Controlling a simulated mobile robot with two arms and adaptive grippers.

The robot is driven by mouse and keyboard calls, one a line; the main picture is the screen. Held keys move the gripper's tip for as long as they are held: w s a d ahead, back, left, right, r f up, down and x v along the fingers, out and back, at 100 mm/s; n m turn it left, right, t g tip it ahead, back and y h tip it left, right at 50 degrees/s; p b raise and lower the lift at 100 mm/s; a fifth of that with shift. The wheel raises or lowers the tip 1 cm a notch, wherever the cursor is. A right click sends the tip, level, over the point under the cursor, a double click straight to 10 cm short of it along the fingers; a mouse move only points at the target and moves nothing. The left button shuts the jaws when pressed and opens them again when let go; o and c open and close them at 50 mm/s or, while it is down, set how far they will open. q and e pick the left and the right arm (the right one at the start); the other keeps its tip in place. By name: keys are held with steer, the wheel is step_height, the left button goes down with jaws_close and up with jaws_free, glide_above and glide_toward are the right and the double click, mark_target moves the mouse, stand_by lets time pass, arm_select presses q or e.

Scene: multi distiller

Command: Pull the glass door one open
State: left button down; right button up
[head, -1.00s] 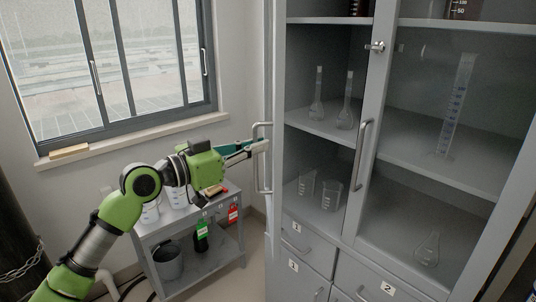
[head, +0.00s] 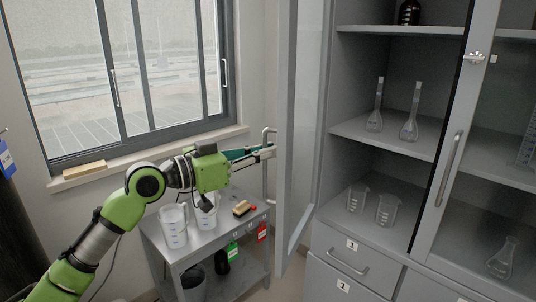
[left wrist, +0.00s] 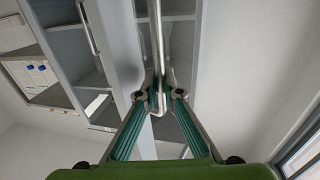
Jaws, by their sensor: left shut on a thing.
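The glass door one (head: 306,120), grey-framed, stands swung out from the left side of the cabinet. Its glass inner face shows in the head view. Its vertical metal handle (head: 266,186) is on the outer side, to the left of the door. My left gripper (head: 272,150) reaches in from the left and is shut on this handle. In the left wrist view the two green fingers (left wrist: 156,94) close around the lower part of the handle (left wrist: 156,35). My right gripper is not in view.
The open cabinet (head: 366,141) holds flasks and beakers. Its other glass door (head: 470,120) on the right is shut. A small grey cart (head: 183,258) with jugs stands below my left arm, close to the wall. A window (head: 120,80) is behind.

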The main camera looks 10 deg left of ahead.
arm_select(q)
steer(key=shift+w+a+f, duration=0.1)
steer(key=shift+w+a, duration=0.05)
steer(key=shift+a, duration=0.15)
steer(key=c, duration=2.2)
jaws_free()
steer(key=shift+d, duration=0.1)
steer(key=v, duration=1.2)
